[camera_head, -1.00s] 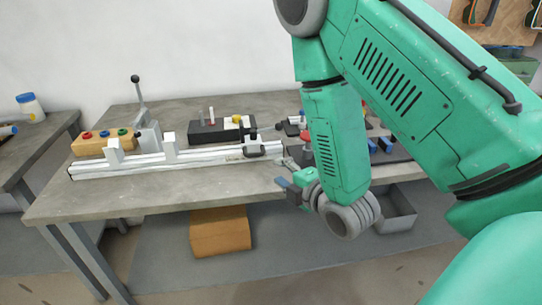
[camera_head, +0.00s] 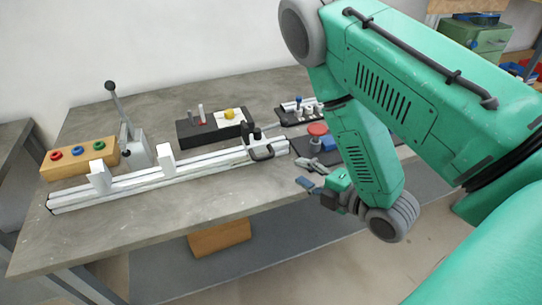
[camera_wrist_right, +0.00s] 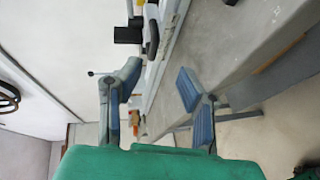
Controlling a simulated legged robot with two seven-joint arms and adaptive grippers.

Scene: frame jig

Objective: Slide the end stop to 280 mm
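The end stop (camera_head: 262,150), a small grey and black block with a black loop handle, sits near the right end of the long silver rail (camera_head: 135,180). My right gripper (camera_head: 312,175) is just right of the end stop, apart from it, by the bench's front side. In the right wrist view its two blue-grey fingers (camera_wrist_right: 158,82) are spread with nothing between them. The rail and the black handle (camera_wrist_right: 152,38) show beyond them there. Any scale marks are too small to read. My left gripper is out of view.
Two white uprights (camera_head: 166,160) stand on the rail. A lever clamp (camera_head: 130,140) and a wooden block with coloured rings (camera_head: 80,158) are at the left. A black tray (camera_head: 210,128) lies behind the rail. A red-topped part (camera_head: 317,130) stands behind my gripper.

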